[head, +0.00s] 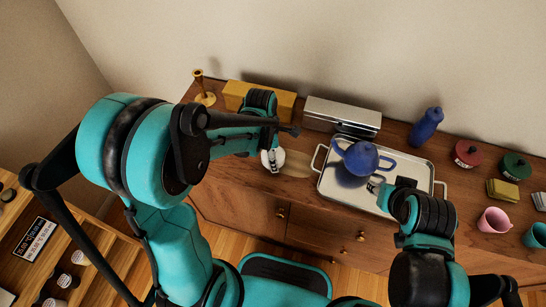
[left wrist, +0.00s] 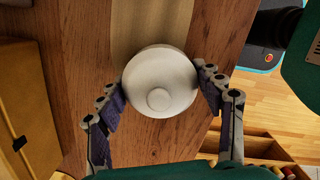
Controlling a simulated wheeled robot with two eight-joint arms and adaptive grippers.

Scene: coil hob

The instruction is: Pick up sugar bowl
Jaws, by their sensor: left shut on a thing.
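The white sugar bowl (left wrist: 160,82), round with a knob on its lid, is seen from above in the left wrist view. In the head view the bowl (head: 273,159) shows near the sideboard's front edge, partly hidden by my left arm. My left gripper (left wrist: 158,84) has one finger on each side of the bowl and is shut on it. I cannot tell whether the bowl touches the wood. My right gripper (head: 376,184) is over the tray's front edge, near the blue teapot; its fingers are too small to read.
A silver tray (head: 334,186) holds the blue teapot (head: 361,158). Behind stand a brass candlestick (head: 204,92), a yellow box (head: 236,92), a metallic box (head: 342,115) and a blue bottle (head: 427,126). Red and green jars and pink and teal cups are at the right.

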